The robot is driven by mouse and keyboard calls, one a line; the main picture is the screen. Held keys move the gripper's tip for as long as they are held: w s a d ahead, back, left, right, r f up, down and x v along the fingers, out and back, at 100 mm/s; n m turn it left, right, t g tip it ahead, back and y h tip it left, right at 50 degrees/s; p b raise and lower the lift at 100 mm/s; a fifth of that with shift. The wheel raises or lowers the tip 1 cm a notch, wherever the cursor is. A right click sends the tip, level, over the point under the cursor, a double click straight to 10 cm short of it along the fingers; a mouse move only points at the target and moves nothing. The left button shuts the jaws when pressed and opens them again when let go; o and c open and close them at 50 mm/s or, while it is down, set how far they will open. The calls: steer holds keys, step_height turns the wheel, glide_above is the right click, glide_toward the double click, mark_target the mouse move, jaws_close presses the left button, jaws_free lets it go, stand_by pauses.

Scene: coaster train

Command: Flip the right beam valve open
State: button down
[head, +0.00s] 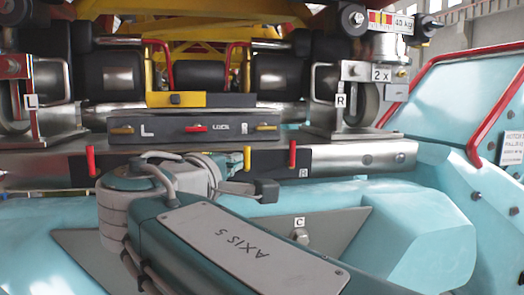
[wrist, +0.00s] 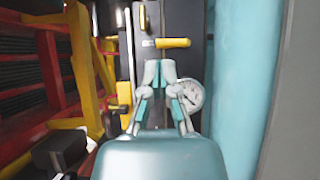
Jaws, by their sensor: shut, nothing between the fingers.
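The silver beam (head: 375,153) crosses the head view. At its right part, a black plate carries an upright yellow handle (head: 247,160) and an upright red handle (head: 292,153). I cannot tell which of them is the right beam valve. A yellow handle (wrist: 172,43) lies crosswise a little beyond the fingertips.
Another red handle (head: 91,160) stands at the beam's left part. Above the beam is a dark panel (head: 160,131) with yellow and red levers. Wheel brackets marked L and R flank it. A round gauge (wrist: 190,95) sits right of my gripper. Red rails (head: 490,120) edge the right side.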

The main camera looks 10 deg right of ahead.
glide_toward(291, 152)
steer(key=w+a, duration=0.2)
steer(key=shift+w+a+r, duration=0.1)
steer(key=shift+a+r, duration=0.2)
steer(key=shift+r, duration=0.05)
steer(key=x, duration=0.5)
steer(key=shift+w, duration=0.2)
steer(key=shift+w+d, duration=0.2)
steer(key=shift+d, duration=1.55)
steer(key=shift+a, duration=0.35)
steer(key=shift+d+r, duration=0.15)
steer(key=shift+d, duration=0.2)
